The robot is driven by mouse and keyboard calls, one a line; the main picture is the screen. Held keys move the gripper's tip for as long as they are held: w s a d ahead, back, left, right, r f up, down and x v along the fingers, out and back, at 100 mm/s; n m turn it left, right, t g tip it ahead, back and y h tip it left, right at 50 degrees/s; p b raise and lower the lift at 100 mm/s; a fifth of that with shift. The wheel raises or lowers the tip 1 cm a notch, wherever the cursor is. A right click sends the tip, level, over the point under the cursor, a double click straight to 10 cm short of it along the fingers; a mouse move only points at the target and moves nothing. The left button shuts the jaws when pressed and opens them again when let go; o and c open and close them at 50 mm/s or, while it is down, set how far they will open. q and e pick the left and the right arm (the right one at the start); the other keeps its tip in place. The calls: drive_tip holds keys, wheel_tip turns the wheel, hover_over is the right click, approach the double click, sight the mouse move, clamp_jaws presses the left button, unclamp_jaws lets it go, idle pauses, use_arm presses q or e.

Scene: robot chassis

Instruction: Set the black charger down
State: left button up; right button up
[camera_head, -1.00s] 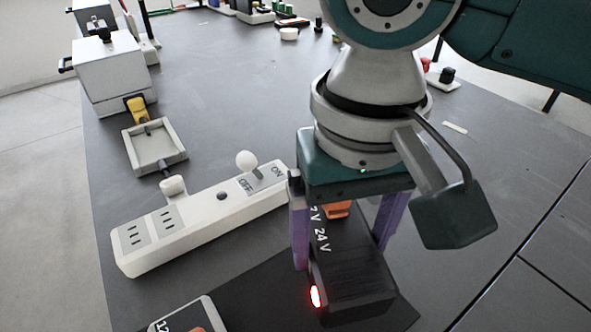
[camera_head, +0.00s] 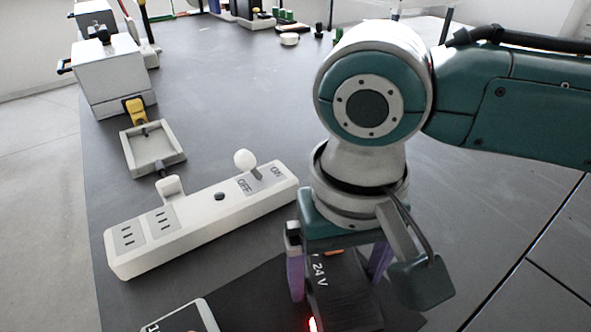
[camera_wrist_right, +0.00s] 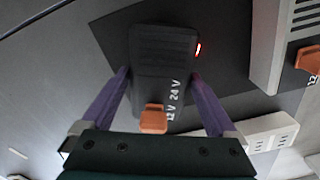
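The black charger (camera_head: 345,295) is a dark block with white "12 V 24 V" lettering, an orange switch (camera_wrist_right: 153,119) and a lit red lamp (camera_wrist_right: 198,49). My right gripper (camera_head: 335,275) has its purple fingers on either side of the charger and is shut on it, reaching down from above. In the right wrist view the charger (camera_wrist_right: 163,60) lies between the fingertips, over a black mat. Whether its underside touches the mat cannot be told. The charger's near end is cut off in the head view. My left gripper is not in view.
A white power strip (camera_head: 205,215) with an ON/OFF switch lies just left of the gripper. Another device (camera_head: 185,318), pale-edged, is at the bottom edge. A small grey tray (camera_head: 152,148) and white boxes (camera_head: 108,75) stand further back left. The table's middle is clear.

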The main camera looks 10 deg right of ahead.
sight(337, 277)
drive_tip(key=shift+o, duration=0.2)
drive_tip(key=shift+r, duration=0.2)
wheel_tip(337, 277, up, 12)
drive_tip(key=p, duration=0.3)
idle(1.1)
